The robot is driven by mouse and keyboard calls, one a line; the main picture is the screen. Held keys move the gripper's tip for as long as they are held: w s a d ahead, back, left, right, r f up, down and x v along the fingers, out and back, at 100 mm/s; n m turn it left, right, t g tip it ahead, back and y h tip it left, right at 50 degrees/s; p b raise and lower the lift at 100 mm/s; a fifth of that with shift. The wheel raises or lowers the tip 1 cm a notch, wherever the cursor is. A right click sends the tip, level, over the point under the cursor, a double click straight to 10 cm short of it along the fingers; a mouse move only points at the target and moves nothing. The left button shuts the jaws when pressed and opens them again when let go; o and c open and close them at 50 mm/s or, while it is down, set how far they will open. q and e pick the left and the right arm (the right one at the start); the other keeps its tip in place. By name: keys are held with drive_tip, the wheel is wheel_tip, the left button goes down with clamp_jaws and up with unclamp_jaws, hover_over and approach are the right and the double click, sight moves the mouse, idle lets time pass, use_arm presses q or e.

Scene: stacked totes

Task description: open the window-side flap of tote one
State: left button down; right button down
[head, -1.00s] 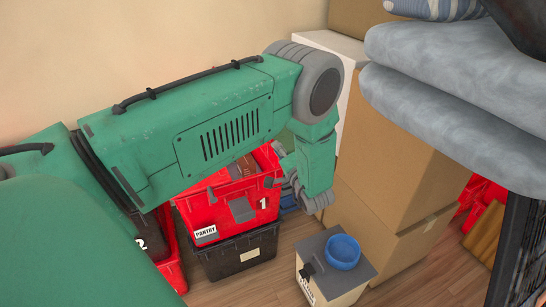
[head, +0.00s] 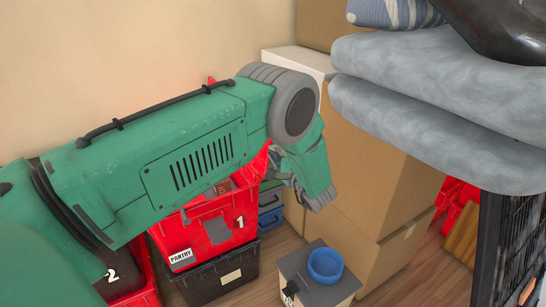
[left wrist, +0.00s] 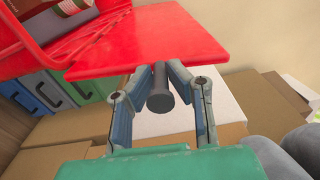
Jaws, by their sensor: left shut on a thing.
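Tote one (head: 215,222) is a red crate marked "1", stacked on a black tote in the head view, partly behind my left forearm. A red flap (head: 254,168) shows at its right side. In the left wrist view this flap (left wrist: 145,40) is a broad red panel standing out from the tote, whose inside shows at upper left. In the head view the gripper (head: 288,178) is mostly hidden behind my wrist. My right gripper is not seen.
The black tote (head: 215,280) stands below. A red tote marked "2" (head: 130,292) is at left. A grey-topped box (head: 300,272) with a blue bowl (head: 325,265) stands in front. Cardboard boxes (head: 375,150) and grey cushions (head: 430,75) crowd the right. Some wooden floor (head: 400,285) is clear.

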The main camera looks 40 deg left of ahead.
use_arm(q)
drive_tip(key=shift+w+a+r, duration=0.1)
drive_tip(key=shift+a, duration=0.15)
drive_tip(key=c, duration=1.6)
unclamp_jaws()
drive_tip(key=shift+o, duration=0.2)
drive_tip(key=shift+a+f, duration=0.2)
drive_tip(key=shift+f, duration=0.05)
drive_tip(key=shift+d, duration=0.3)
drive_tip(key=v, duration=1.1)
drive_tip(key=shift+d, duration=0.25)
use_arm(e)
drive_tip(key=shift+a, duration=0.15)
use_arm(q)
drive_tip(key=shift+f, duration=0.1)
